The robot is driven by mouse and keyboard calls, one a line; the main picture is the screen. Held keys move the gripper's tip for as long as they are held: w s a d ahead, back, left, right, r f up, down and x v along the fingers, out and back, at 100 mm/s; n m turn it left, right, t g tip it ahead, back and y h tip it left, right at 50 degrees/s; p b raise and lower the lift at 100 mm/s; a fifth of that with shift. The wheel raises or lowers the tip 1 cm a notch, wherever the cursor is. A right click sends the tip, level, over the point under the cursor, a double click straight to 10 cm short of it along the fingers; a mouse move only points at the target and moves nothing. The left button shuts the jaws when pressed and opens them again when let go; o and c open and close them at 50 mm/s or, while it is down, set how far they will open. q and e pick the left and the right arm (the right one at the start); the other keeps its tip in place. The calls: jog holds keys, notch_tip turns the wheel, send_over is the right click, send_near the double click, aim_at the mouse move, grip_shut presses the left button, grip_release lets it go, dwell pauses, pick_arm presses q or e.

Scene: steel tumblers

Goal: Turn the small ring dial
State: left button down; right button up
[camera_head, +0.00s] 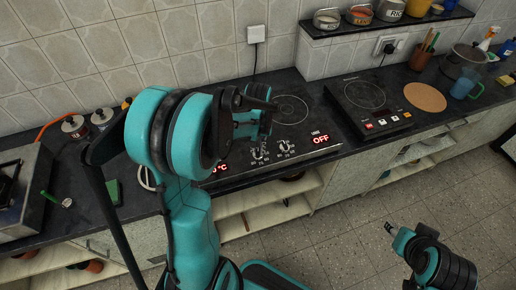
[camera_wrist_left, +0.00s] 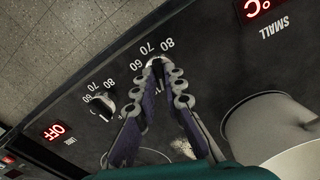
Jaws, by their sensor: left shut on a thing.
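The black hob (camera_head: 292,112) on the counter has two dials on its front panel. The held dial (camera_wrist_left: 155,62) sits by the numbers 60, 70 and 80, on the side nearer the red display marked SMALL (camera_wrist_left: 262,8). My left gripper (camera_wrist_left: 157,72) is shut on it, a fingertip on either side; the fingers cover most of the knob. The other dial (camera_wrist_left: 103,103) is apart from it, nearer the display reading OFF (camera_wrist_left: 57,130). In the head view my left arm hides the hob's left part. My right gripper (camera_head: 391,228) is at the lower right, away from the counter.
A pale cylindrical vessel (camera_wrist_left: 268,128) stands close beside my left gripper in the wrist view. A second hob (camera_head: 368,100), a round wooden board (camera_head: 425,97) and a blue mug (camera_head: 464,87) are to the right. A shelf with tins (camera_head: 328,19) is above. The floor in front is clear.

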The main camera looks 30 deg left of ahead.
aim_at(258, 152)
pick_arm(q)
jog(key=shift+n, duration=2.1)
jog(key=c, duration=1.6)
grip_release()
jog(key=shift+r, duration=0.1)
notch_tip(258, 152, up, 12)
